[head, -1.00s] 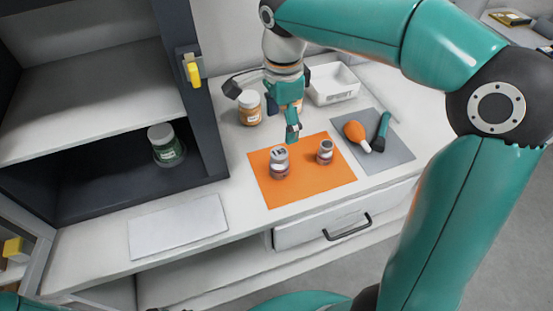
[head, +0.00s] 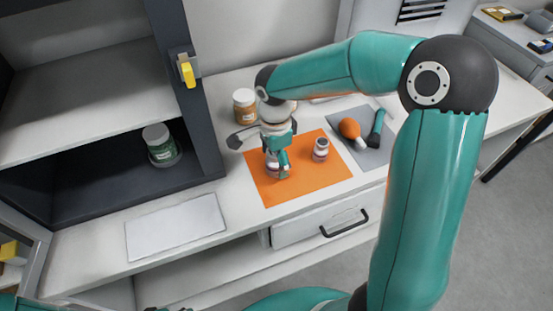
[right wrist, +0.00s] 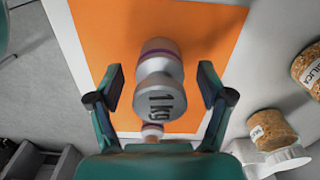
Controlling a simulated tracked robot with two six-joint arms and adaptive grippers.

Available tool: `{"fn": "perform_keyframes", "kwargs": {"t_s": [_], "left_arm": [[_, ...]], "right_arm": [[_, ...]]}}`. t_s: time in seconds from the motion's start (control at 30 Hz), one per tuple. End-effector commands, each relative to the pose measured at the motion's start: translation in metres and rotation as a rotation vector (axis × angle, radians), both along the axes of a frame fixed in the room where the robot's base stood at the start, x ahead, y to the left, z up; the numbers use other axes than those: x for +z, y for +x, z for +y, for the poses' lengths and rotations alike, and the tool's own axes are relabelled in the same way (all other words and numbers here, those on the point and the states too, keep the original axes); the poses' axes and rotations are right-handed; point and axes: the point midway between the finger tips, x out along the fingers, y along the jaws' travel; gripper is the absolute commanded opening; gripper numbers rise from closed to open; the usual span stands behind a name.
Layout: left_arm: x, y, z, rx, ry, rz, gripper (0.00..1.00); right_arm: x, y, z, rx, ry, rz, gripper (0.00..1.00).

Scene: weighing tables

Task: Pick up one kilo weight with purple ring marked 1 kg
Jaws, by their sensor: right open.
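The weight marked 1 kg (right wrist: 160,95) stands on the orange mat (right wrist: 215,45). A purple ring shows on its wide body in the right wrist view. In the head view the same weight (head: 272,166) is partly hidden by my right gripper (head: 280,166), which is pointing down at it. In the right wrist view my right gripper (right wrist: 163,88) is open, with one finger on each side of the weight and gaps left between. My left gripper is not in view.
A second weight (head: 320,150) stands on the mat to the right. A jar (head: 245,106) stands behind the mat. A grey mat (head: 367,158) with an orange bulb-shaped tool (head: 349,128) lies to the right. A dark shelf unit (head: 205,130) stands left.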

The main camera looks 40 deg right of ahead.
Motion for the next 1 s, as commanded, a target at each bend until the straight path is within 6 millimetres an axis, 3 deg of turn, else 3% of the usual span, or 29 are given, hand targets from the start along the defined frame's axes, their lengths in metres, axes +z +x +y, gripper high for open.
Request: {"fn": "perform_keyframes", "kwargs": {"t_s": [0.27, 0.77, 1.0], "left_arm": [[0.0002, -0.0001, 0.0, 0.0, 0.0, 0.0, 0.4], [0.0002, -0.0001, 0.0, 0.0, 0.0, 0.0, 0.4], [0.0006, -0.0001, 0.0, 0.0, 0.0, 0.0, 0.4]], "right_arm": [[-0.0053, -0.0001, 0.0003, -0.001, 0.001, -0.001, 0.79], [-0.0049, 0.0, 0.0004, 0.0, 0.0, 0.0, 0.0], [-0.0033, 0.0007, 0.0001, -0.001, 0.0, -0.004, 0.0]]}}
